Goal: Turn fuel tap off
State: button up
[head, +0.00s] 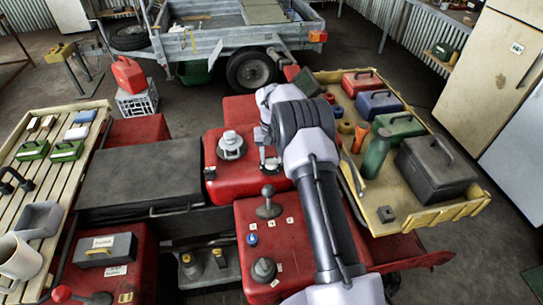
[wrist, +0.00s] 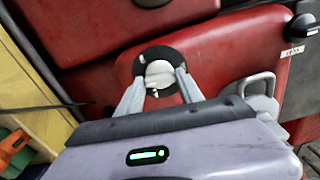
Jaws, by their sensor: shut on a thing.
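A pale tap handle (wrist: 158,73) sits on a round black disc (wrist: 160,54) on a red panel (wrist: 222,62). It fits the fuel tap, though no label on it can be read. My gripper (wrist: 160,88) has one finger on each side of the handle and is shut on it. In the head view my gripper (head: 269,163) points down at the red panel (head: 222,177), and the tap is hidden there by my gripper and arm. How far the handle is turned cannot be told.
A grey cap-like fitting (head: 231,146) stands close to the left of my gripper. A black-knobbed lever (head: 268,206) and a dark round knob (head: 264,269) rise from the nearer red panel. A yellow tray (head: 415,212) with cases and bottles lies right.

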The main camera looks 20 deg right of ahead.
jog(key=shift+w+r+n, duration=0.1)
jog(key=shift+n, duration=0.5)
jog(key=o, duration=1.4)
notch_tip(320, 180, up, 17)
jog(key=p, duration=0.3)
jog(key=shift+r, duration=0.2)
